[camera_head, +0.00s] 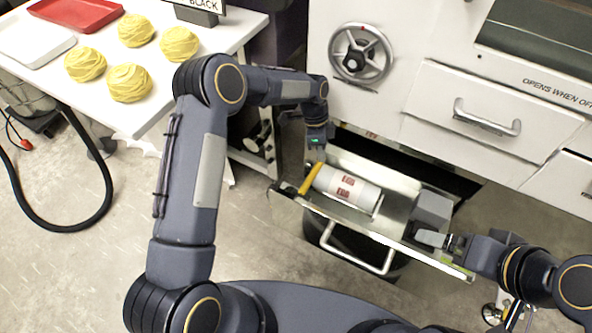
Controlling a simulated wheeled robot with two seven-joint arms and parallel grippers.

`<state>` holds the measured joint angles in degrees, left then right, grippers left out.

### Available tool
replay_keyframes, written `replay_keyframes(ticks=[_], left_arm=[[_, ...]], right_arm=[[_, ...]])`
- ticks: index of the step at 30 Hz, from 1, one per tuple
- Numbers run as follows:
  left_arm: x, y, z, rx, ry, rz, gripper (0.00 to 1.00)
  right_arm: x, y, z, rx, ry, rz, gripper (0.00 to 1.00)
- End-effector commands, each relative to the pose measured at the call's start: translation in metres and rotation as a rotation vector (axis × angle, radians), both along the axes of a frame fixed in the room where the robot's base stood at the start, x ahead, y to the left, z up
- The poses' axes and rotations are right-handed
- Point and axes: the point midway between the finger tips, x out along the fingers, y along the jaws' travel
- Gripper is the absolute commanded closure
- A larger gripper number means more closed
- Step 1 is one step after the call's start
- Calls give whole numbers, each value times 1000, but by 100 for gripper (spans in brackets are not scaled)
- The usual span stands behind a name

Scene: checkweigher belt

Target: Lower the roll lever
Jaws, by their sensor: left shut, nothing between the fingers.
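The roll lever (311,179) is a yellow bar, tilted, at the left end of a metal tray (402,243). A white roll (347,188) with red print lies in the tray just right of the lever. My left gripper (315,158) points down from above at the lever's upper end. It is shut and empty; whether it touches the lever I cannot tell. My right gripper (428,238) is at the tray's right end, beside a grey block (432,208). Its fingers are small and partly merged with the block, so their opening is unclear.
White machine front with a handwheel (361,53) and a handled drawer (488,118) stands behind the tray. A white table (215,43) with yellow yarn balls (128,82) stands at upper left.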

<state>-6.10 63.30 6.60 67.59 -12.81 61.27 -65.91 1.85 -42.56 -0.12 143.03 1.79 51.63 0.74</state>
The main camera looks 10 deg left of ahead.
Motion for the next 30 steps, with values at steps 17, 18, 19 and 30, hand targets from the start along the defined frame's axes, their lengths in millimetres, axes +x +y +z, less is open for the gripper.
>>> replay_keyframes(ticks=[17, 18, 19, 30], left_arm=[[1, 8, 22, 5, 10, -1, 100], [3, 9, 30, 4, 6, -1, 100], [4, 10, 36, 4, 5, -1, 100], [12, 18, 75, 1, -2, -1, 100]], right_arm=[[0, 0, 4, 0, 0, 0, 3], [0, 0, 6, 0, 0, 0, 3], [0, 0, 7, 0, 0, 0, 3], [0, 0, 13, 0, 0, 0, 3]])
